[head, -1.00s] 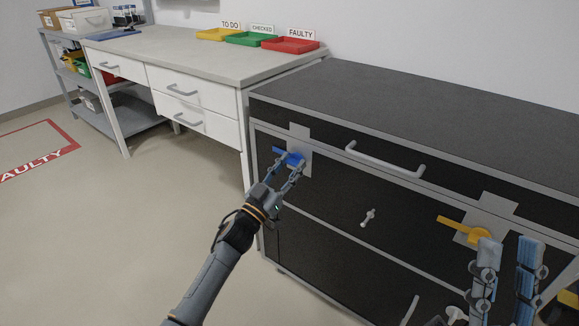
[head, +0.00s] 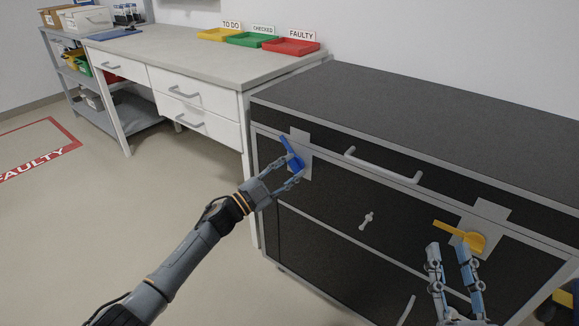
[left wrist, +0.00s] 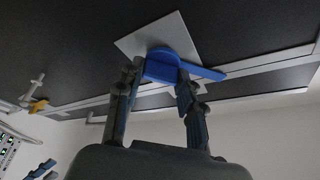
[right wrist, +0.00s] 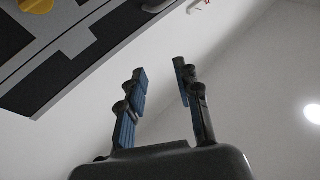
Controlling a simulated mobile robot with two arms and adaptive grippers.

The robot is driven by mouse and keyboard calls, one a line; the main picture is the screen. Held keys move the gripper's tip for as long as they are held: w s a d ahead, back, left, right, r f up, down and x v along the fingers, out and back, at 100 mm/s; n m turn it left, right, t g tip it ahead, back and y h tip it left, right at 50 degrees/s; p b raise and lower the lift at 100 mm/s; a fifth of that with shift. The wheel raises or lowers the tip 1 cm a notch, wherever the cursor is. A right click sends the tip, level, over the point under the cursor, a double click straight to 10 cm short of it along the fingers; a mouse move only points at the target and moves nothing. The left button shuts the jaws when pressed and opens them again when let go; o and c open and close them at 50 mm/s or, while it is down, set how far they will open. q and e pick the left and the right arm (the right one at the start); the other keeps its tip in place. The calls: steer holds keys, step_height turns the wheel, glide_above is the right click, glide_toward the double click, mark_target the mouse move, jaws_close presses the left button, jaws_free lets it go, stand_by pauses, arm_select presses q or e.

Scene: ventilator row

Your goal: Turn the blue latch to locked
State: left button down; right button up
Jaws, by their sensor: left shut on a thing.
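The blue latch (head: 292,155) sits on a light grey plate (head: 303,142) at the upper left of the black case's front. Its arm points up and to the left in the head view. My left gripper (head: 289,173) is shut on the latch's round hub. The left wrist view shows the latch (left wrist: 166,66) between the two fingers, with its arm sticking out to the right past one finger. My right gripper (head: 448,249) is open and empty, just in front of the case below the yellow latch (head: 462,238).
The black case (head: 420,115) has a grey bar handle (head: 383,168) between the latches and a small light knob (head: 366,220) below. A white workbench (head: 190,52) with yellow, green and red trays stands to the left.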

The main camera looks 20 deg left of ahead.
arm_select(q)
steer(key=m, duration=0.1)
steer(key=m+g+p, duration=0.1)
steer(key=m, duration=0.1)
steer(key=shift+r+m, duration=0.2)
steer(key=shift+m, duration=0.1)
steer(key=m+g+p, duration=0.1)
steer(key=m, duration=0.1)
steer(key=shift+m+g+p, duration=0.3)
steer(key=shift+m+p, duration=0.1)
steer(key=m+g+p, duration=0.1)
steer(key=m, duration=0.2)
steer(key=shift+p, duration=0.4)
steer(key=shift+f, duration=0.15)
arm_select(e)
steer(key=s+d+f+g+h, duration=0.2)
steer(key=s+f+g, duration=0.2)
steer(key=f, duration=0.5)
steer(key=s+d+f+g+h, duration=0.2)
steer(key=s+d+f+g, duration=0.1)
steer(key=f+g, duration=0.6)
steer(key=shift+s+f+m, duration=0.3)
steer(key=shift+s+f, duration=0.2)
steer(key=shift+f, duration=0.2)
steer(key=shift+a, duration=0.1)
arm_select(q)
steer(key=c, duration=0.8)
jaws_free()
steer(key=shift+c, duration=0.2)
